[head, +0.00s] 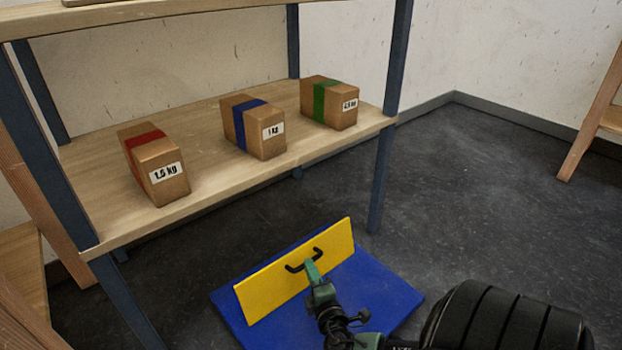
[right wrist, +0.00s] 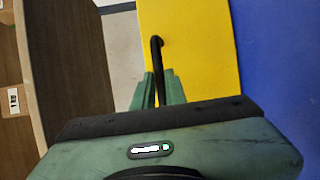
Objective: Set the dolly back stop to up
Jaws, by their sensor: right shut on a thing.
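The dolly has a blue deck (head: 375,290) on the floor and a yellow back stop (head: 270,287) with a black handle. The yellow stop stands tilted up from the deck; I cannot tell its exact angle. My right gripper (head: 310,262) is shut on the black handle (head: 293,267), near its middle. In the right wrist view, the green fingers of the right gripper (right wrist: 157,90) close around the black handle (right wrist: 157,50) in front of the yellow stop (right wrist: 195,45). The blue deck (right wrist: 270,70) lies to the right there. My left gripper is not in view.
A wooden shelf (head: 240,185) with blue posts stands behind the dolly. It bears boxes with a red band (head: 155,165), a blue band (head: 252,127) and a green band (head: 328,103). The dark floor at right (head: 500,200) is clear.

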